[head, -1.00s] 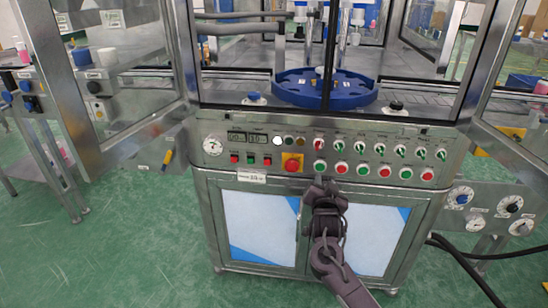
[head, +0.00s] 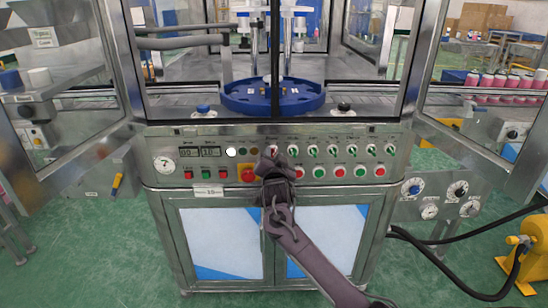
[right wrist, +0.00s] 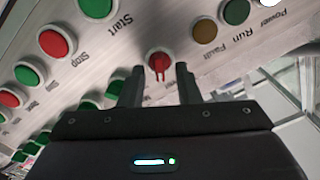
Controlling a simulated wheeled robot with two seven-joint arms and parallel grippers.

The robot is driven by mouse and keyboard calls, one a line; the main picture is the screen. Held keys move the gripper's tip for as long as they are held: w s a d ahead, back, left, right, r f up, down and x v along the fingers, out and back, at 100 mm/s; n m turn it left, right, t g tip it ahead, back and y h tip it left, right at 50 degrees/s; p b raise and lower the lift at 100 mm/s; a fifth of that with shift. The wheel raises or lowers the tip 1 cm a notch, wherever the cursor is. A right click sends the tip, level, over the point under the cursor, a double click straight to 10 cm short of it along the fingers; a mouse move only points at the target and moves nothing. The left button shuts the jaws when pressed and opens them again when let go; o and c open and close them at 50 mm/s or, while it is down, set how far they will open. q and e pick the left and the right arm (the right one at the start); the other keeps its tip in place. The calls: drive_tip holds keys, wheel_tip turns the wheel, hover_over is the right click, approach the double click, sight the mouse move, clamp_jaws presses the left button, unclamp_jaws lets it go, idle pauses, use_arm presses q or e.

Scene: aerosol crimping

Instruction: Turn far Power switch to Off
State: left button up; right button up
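A red rotary switch (head: 273,150) is the first in the row of selector switches on the steel panel. Its label is too small to read in the head view. It also shows as a red knob (right wrist: 158,62) in the right wrist view, beside the lamp marked Fault. My right gripper (head: 270,160) is at the panel, just below this switch. In the right wrist view the two fingers (right wrist: 158,78) are apart, with the red knob between and just beyond the tips. Nothing is held. Contact cannot be told. My left gripper is out of view.
Green selector switches (head: 313,151) continue to the right. Red and green push buttons (head: 337,171) line the row below. A red emergency button (head: 247,174) on yellow is left of my gripper. A blue round carousel (head: 273,100) stands behind the glass above.

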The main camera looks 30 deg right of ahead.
clamp_jaws()
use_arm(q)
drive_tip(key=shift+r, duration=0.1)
use_arm(e)
drive_tip(key=n+p, duration=0.3)
drive_tip(key=n, duration=0.1)
drive_tip(key=n+p, duration=0.4)
drive_tip(key=n, duration=0.1)
drive_tip(key=shift+w+a+r, duration=0.1)
drive_tip(key=shift+a+r, duration=0.05)
drive_tip(key=shift+a, duration=0.05)
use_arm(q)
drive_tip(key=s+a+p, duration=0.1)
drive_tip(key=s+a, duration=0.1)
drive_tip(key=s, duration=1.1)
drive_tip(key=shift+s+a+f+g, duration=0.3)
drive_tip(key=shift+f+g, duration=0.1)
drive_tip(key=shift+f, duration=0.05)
use_arm(e)
drive_tip(key=shift+n, duration=1.4)
